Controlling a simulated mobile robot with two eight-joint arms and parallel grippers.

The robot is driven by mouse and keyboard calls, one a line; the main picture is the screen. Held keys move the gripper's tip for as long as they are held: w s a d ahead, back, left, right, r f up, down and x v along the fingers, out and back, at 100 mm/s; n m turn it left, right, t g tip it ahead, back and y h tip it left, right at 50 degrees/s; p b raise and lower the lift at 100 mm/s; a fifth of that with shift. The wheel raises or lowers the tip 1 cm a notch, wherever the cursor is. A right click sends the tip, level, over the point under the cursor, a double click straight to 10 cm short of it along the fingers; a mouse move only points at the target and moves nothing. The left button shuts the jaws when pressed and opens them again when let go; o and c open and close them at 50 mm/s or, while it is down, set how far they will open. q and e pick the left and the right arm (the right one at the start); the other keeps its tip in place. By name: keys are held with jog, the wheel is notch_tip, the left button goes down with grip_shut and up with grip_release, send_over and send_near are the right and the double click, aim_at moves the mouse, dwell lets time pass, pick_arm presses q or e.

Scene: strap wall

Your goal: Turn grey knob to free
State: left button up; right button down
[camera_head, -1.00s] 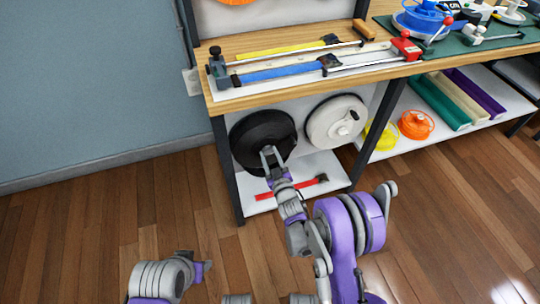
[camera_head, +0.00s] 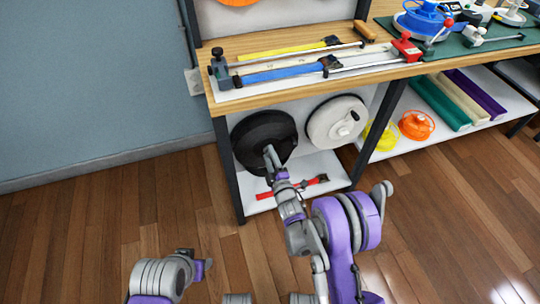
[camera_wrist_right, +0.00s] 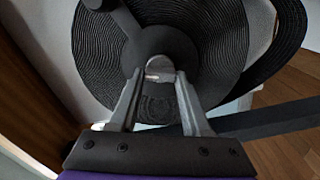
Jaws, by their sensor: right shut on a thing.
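A black strap reel (camera_head: 262,128) hangs upright under the workbench and fills much of the right wrist view (camera_wrist_right: 225,45). At its hub is a small grey knob (camera_wrist_right: 158,68) with a dark crank arm (camera_wrist_right: 122,18) running up and left from the hub. My right gripper (camera_wrist_right: 161,78) is shut on the knob, with one finger on each side. In the head view my right gripper (camera_head: 268,152) is at the reel's lower front, seen nearly edge-on, and the knob is too small or hidden there.
A white reel (camera_head: 335,122) hangs to the right of the black one. A red strap tool (camera_head: 310,184) lies on the low white shelf below. Dark table legs (camera_head: 228,170) flank the reels. Yellow and orange spools (camera_head: 416,124) sit farther right. The wooden floor at left is clear.

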jog(key=shift+n+p, duration=0.4)
jog(key=shift+n, duration=1.5)
jog(key=shift+c, duration=1.8)
grip_release()
jog(key=shift+w+f, duration=0.1)
